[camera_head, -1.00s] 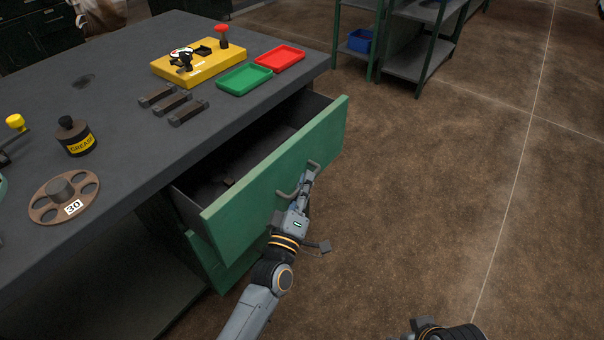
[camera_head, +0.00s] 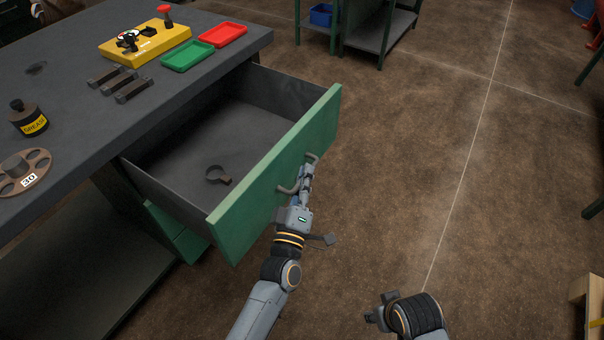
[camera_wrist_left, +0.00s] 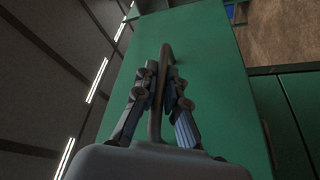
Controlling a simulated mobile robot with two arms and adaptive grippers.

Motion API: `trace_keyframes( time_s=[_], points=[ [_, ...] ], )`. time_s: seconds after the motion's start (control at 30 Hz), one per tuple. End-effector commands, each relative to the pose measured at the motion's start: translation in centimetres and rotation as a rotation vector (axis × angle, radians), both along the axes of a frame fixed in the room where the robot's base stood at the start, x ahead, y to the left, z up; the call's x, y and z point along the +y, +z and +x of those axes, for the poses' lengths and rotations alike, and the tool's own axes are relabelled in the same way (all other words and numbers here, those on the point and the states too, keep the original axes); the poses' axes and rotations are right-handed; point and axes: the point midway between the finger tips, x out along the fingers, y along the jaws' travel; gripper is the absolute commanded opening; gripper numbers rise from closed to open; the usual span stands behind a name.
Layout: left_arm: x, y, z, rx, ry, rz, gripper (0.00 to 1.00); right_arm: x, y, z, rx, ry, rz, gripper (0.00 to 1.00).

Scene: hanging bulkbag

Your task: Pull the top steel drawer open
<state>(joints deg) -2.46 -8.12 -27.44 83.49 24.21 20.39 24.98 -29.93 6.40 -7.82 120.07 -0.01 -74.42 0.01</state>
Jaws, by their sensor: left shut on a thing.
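The top drawer (camera_head: 275,180) has a green front and a grey steel inside, and it stands well out from under the dark workbench (camera_head: 75,110). Its grey bar handle (camera_head: 285,190) is on the front; the handle also shows in the left wrist view (camera_wrist_left: 165,58). My left gripper (camera_head: 306,178) is shut on the handle, with its fingers on either side of the bar in the left wrist view (camera_wrist_left: 160,88).
On the bench are a yellow box (camera_head: 145,42), a green tray (camera_head: 188,56), a red tray (camera_head: 222,34), dark bars (camera_head: 120,82) and a grease pot (camera_head: 30,120). A second green drawer (camera_head: 178,232) is below. The brown floor to the right is open.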

Motion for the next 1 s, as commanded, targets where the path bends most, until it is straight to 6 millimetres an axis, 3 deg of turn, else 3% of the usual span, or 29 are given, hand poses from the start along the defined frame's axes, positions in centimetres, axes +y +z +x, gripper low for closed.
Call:
trace_keyframes(
  time_s=[0.27, 0.3, 0.4, 0.77, 1.0],
  points=[
    [0.0, -0.1, 0.0, 0.002, 0.0, 0.001, 0.0, 0.0, 0.0, 0.0, 0.0, 0.0, 0.0, 0.4],
    [0.0, -0.1, 0.0, 0.002, 0.0, 0.001, 0.15, 0.0, 0.0, 0.0, 0.0, 0.0, 0.0, 0.4],
    [0.0, -0.1, 0.0, 0.002, 0.0, 0.001, 0.34, 0.0, 0.0, 0.0, 0.0, 0.0, 0.0, 0.4],
    [0.1, -0.1, -0.3, 0.001, 0.001, 0.0, 0.34, 0.0, 0.0, 0.0, 0.0, 0.001, 0.001, 0.4],
    [1.3, -1.1, -4.0, 0.004, 0.0, 0.002, 0.34, 0.0, 0.0, 0.0, 0.0, 0.0, 0.0, 0.4]
  ],
)
